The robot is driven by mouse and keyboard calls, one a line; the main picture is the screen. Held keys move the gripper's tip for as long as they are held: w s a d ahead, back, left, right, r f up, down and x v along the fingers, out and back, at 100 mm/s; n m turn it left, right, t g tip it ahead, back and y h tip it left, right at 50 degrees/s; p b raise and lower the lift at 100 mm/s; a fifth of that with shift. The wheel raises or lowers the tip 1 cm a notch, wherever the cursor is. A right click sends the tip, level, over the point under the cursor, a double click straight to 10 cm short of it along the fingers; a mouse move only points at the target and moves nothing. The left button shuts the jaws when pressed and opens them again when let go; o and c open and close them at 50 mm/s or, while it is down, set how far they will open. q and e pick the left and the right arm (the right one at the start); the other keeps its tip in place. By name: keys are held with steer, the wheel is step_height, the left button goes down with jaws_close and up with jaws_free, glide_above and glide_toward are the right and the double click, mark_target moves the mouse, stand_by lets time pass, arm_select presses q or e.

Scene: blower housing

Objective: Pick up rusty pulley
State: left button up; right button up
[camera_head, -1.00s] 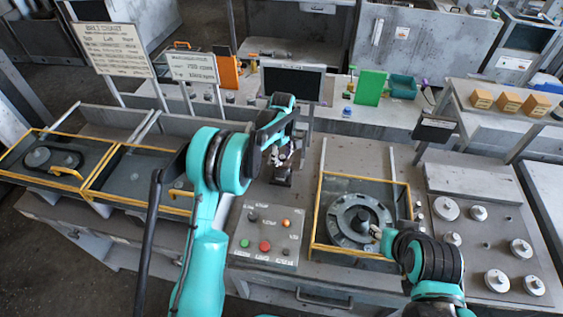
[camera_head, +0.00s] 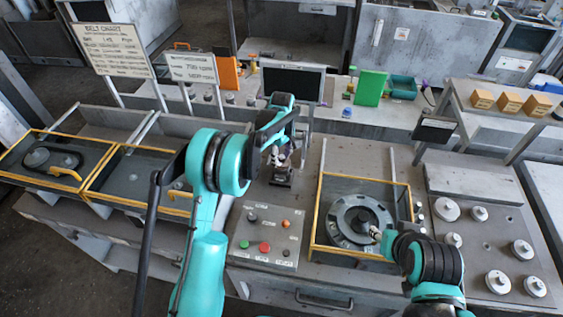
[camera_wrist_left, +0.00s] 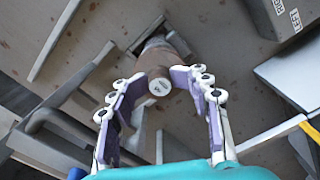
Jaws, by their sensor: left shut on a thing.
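A brown, rust-coloured round part, which looks like the rusty pulley (camera_wrist_left: 165,62), sits on a grey mount in the left wrist view. A pale round cap with small print faces the camera at its near end. My left gripper (camera_wrist_left: 160,80) has its purple-padded fingers on either side of this part, shut on it. In the head view my left gripper (camera_head: 279,158) is over the small mount behind the button panel, and the pulley is mostly hidden by the fingers. My right gripper (camera_head: 376,235) is by the dark round housing (camera_head: 345,222); its fingers are too small to read.
A button panel (camera_head: 265,237) lies in front of the left gripper. A dark monitor (camera_head: 293,82) stands behind it. Yellow-edged trays (camera_head: 130,160) are at left. Several pale pulleys (camera_head: 497,283) stand on the right-hand plate. A green block (camera_head: 369,88) is at the back.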

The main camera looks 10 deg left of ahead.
arm_select(q)
steer(key=shift+a, duration=0.1)
steer(key=shift+r, duration=0.45)
steer(key=c, duration=0.5)
steer(key=shift+r+p, duration=0.4)
steer(key=shift+r, duration=0.1)
jaws_close()
steer(key=shift+w+r, duration=0.15)
steer(key=shift+r, duration=0.35)
